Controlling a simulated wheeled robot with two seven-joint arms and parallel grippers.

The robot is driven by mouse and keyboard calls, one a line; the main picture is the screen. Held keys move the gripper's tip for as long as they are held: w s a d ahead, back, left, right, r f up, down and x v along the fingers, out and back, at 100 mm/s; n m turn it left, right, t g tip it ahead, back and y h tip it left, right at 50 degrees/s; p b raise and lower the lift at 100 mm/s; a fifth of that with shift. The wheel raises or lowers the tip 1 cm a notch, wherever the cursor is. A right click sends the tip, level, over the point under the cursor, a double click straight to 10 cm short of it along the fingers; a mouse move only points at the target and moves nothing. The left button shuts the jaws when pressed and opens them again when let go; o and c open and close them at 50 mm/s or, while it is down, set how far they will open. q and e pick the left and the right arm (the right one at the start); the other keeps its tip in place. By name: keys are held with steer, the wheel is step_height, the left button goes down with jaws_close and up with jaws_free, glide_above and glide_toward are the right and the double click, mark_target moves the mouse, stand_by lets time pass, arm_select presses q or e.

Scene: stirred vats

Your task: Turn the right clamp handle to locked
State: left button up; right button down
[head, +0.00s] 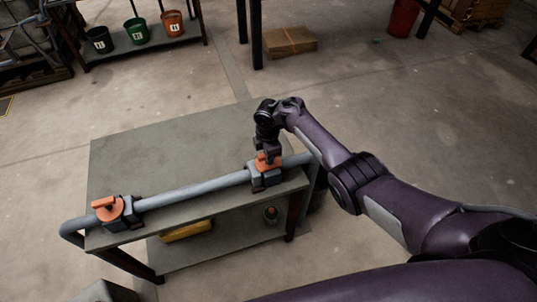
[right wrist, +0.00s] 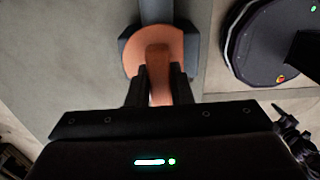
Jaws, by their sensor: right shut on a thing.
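The right clamp (head: 265,178) sits on a grey pipe near the right end of the table. Its orange handle (head: 268,161) shows under my right gripper (head: 267,153), which points down at it. In the right wrist view, the orange handle (right wrist: 158,62) lies between the two dark fingers of my right gripper (right wrist: 159,85), which is shut on it. The handle's bar points toward the gripper in that view. The left clamp (head: 118,212) has an orange handle (head: 104,202) and sits on the same pipe. My left gripper is not in view.
The grey pipe (head: 195,189) runs along the front of the table (head: 170,155), whose top is otherwise bare. A yellow object (head: 187,231) and a small orange-topped object (head: 270,212) are on the lower shelf. Buckets (head: 137,31) and a cardboard box (head: 290,41) stand farther back.

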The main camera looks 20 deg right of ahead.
steer(key=c, duration=1.3)
jaws_free()
step_height(320, 180, up, 8)
steer(key=shift+f+p, duration=0.1)
steer(key=shift+p, duration=0.85)
